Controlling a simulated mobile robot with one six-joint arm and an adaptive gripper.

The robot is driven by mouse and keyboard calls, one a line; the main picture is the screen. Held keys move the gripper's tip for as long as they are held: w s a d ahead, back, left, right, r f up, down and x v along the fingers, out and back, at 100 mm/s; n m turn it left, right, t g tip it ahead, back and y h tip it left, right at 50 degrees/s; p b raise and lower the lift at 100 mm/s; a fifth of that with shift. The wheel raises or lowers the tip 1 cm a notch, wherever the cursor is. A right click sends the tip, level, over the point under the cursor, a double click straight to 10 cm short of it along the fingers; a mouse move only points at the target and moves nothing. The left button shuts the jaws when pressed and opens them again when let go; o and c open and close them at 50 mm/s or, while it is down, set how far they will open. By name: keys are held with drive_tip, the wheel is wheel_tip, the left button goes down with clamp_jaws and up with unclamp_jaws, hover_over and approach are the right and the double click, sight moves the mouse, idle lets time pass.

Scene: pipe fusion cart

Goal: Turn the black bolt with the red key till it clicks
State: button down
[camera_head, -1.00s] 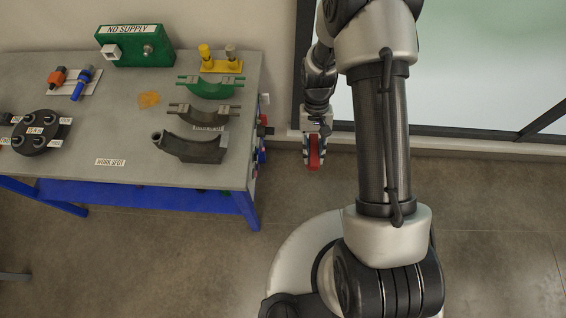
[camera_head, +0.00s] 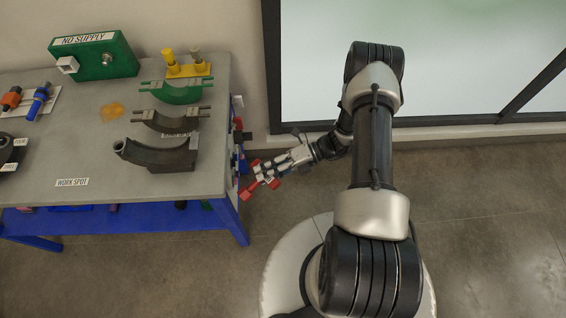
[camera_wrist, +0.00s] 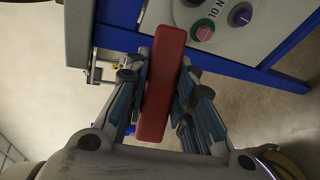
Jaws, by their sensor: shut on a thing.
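My gripper (camera_head: 270,173) is shut on the red key, beside the right end of the workbench. In the wrist view the red key (camera_wrist: 163,85) shows as a long red bar between the fingers of my gripper (camera_wrist: 163,62), its far end near the bench-side panel. In the head view red parts of the key (camera_head: 247,190) show at the fingertips. I cannot make out the black bolt for certain; I cannot tell whether the key touches anything.
A grey panel marked "10 N" carries a pink and green piece (camera_wrist: 204,31) and a purple one (camera_wrist: 240,15). The workbench (camera_head: 110,205) has blue legs and holds a green "NO SUPPLY" box (camera_head: 105,65) and curved saddles.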

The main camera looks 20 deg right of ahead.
drive_tip(key=w+d+f+m+t+h+b, duration=0.1)
drive_tip(key=w+d+f+m+t+b, duration=0.1)
drive_tip(key=w+d+f+m+t, duration=0.2)
drive_tip(key=d+m+t, duration=0.3)
drive_tip(key=m+t, duration=0.1)
drive_tip(key=t, duration=0.2)
drive_tip(key=shift+w+d+f+m+t, duration=0.25)
drive_tip(key=shift+m+t, duration=0.05)
drive_tip(key=shift+t, duration=0.1)
drive_tip(key=shift+d, duration=0.1)
drive_tip(key=w+a, duration=0.2)
drive_tip(key=a, duration=0.4)
drive_tip(key=shift+w+a, duration=0.15)
drive_tip(key=shift+a, duration=0.2)
idle(0.7)
